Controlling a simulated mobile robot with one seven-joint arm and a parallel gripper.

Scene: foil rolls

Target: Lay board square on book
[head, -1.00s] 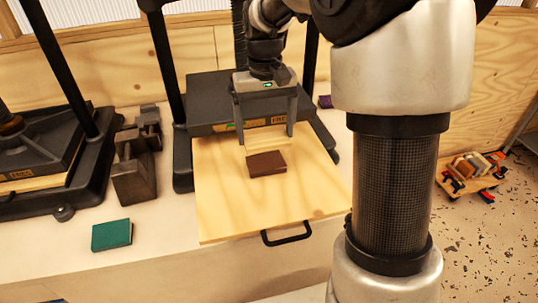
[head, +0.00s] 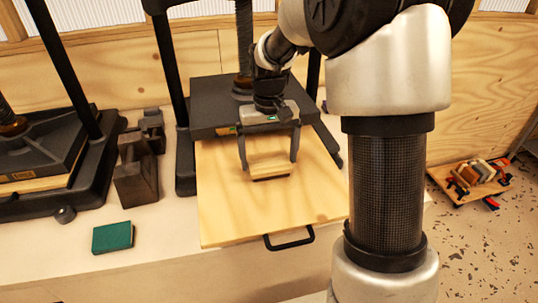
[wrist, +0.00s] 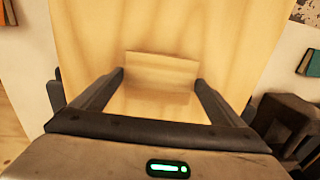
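A small pale wooden board (head: 269,164) is between the two fingertips of my gripper (head: 269,163), level or nearly so. In the wrist view the board (wrist: 160,72) spans the gap between the fingertips (wrist: 160,77), which meet its two ends. The brown book lies under the board on the press's wooden plate (head: 225,210); only a thin dark edge of the book (head: 272,178) shows below the board in the head view. The board hides the book in the wrist view. I cannot tell whether board and book touch, or how square they are.
The black press platen (head: 210,103) and its posts stand close behind my gripper. A black handle (head: 288,238) is at the plate's front. A teal book (head: 112,238) and dark metal weights (head: 135,172) lie to the left. The plate's front is clear.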

